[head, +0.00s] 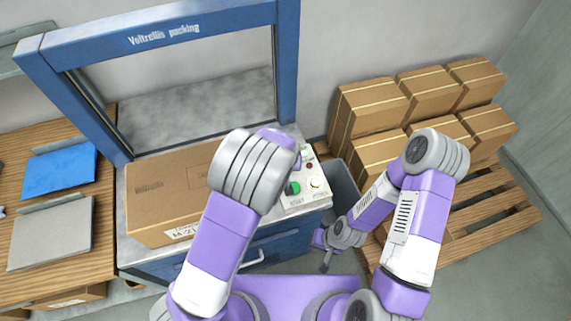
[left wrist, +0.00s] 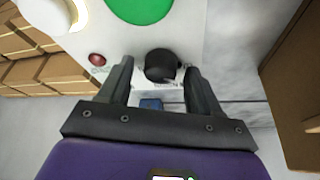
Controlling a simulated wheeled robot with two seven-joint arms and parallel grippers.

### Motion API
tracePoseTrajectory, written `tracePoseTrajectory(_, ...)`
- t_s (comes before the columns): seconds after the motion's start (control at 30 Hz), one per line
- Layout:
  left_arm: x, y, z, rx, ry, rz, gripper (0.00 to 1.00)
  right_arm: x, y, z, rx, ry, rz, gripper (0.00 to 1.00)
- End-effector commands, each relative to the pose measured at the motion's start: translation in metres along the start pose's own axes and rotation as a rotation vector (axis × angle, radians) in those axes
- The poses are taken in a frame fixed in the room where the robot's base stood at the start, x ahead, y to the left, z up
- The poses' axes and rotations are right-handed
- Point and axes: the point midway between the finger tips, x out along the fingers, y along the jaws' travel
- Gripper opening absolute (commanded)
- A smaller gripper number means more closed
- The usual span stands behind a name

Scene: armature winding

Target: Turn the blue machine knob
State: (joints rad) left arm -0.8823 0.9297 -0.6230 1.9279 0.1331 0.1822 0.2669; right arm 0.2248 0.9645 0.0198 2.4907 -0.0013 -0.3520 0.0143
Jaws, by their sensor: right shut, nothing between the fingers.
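The blue machine (head: 268,252) has a pale control panel (head: 302,200). In the left wrist view a round black knob (left wrist: 161,65) stands on that panel. In the head view the knob is hidden behind my left arm. My left gripper (left wrist: 158,70) is open, with one finger on each side of the knob. A gap shows between the knob and the left-hand finger; contact at the other finger is hard to tell. My right gripper (head: 325,264) is shut and empty, low in front of the machine's right side.
The panel also has a green button (head: 293,188), a white button (head: 315,183) and a red light (left wrist: 97,59). A cardboard box (head: 165,190) lies on the machine top under the blue frame (head: 190,28). Stacked cartons (head: 372,105) stand on a pallet (head: 500,219) at the right.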

Motion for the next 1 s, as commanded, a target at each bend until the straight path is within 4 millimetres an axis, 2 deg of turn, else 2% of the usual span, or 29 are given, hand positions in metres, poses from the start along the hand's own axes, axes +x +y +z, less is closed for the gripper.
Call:
tracePoseTrajectory(0.27, -0.004, 0.0, -0.001, 0.002, 0.001, 0.001, 0.63, -0.001, 0.0, 0.0, 0.0, 0.0, 0.0, 0.0)
tracePoseTrajectory(0.7, -0.069, 0.001, -0.001, 0.002, 0.002, 0.001, 0.63, -0.014, -0.005, 0.001, 0.0, 0.0, 0.0, 0.0)
tracePoseTrajectory(1.0, -0.076, 0.0, 0.0, 0.001, -0.001, 0.0, 0.63, -0.015, -0.005, 0.001, 0.0, 0.0, 0.0, 0.0)
